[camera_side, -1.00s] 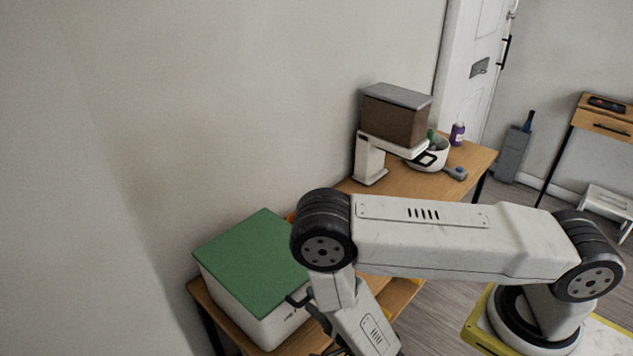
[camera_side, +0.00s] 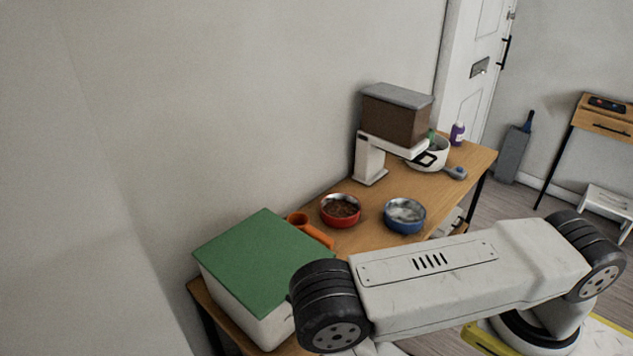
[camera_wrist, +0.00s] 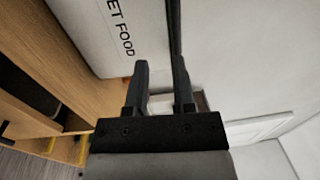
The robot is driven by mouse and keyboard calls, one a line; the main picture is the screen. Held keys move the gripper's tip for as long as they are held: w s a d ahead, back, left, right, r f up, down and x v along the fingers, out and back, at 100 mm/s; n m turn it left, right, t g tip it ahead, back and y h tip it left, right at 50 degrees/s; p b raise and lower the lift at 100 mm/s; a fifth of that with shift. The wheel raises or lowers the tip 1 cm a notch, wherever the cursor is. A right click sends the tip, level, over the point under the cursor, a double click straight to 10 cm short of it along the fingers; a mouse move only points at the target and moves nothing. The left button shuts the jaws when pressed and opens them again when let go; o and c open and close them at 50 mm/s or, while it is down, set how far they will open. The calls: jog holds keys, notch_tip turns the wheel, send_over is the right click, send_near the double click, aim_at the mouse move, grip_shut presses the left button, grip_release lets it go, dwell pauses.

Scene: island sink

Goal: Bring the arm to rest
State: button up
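My gripper (camera_wrist: 160,63) shows in the wrist view with its two dark fingers apart and no object clearly held between them. It is out of sight in the side view, where my arm is bent low at the bottom right. In the wrist view, the white box marked "PET FOOD" (camera_wrist: 92,25) is at the upper left, beyond the fingers. In the side view this box has a green lid (camera_side: 262,258), which is closed. A dark thin strip runs up behind the right finger; I cannot tell what it is.
On the wooden table (camera_side: 300,215) are a red bowl of brown food (camera_side: 340,210), a blue bowl (camera_side: 405,215), an orange scoop (camera_side: 312,230), a feeder with a brown hopper (camera_side: 397,115), a white pot (camera_side: 430,155) and a purple bottle (camera_side: 457,133). A wall stands behind.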

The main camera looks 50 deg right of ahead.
dwell(0.3)
jog(key=w+f+g+h, duration=0.2)
jog(key=w+g, duration=0.3)
jog(key=g, duration=0.2)
jog(key=s+d+r+n+g+y, duration=0.1)
jog(key=d+r+n+g, duration=0.3)
jog(key=r+n, duration=0.5)
jog(key=s+d+r+n+g+y, duration=0.1)
jog(key=s+d+r+n+g, duration=0.1)
jog(key=d+r+n+g, duration=0.3)
jog(key=d+r+n, duration=0.3)
jog(key=r+n, duration=0.1)
jog(key=shift+s, duration=0.25)
jog(key=shift+r, duration=0.1)
dwell(1.1)
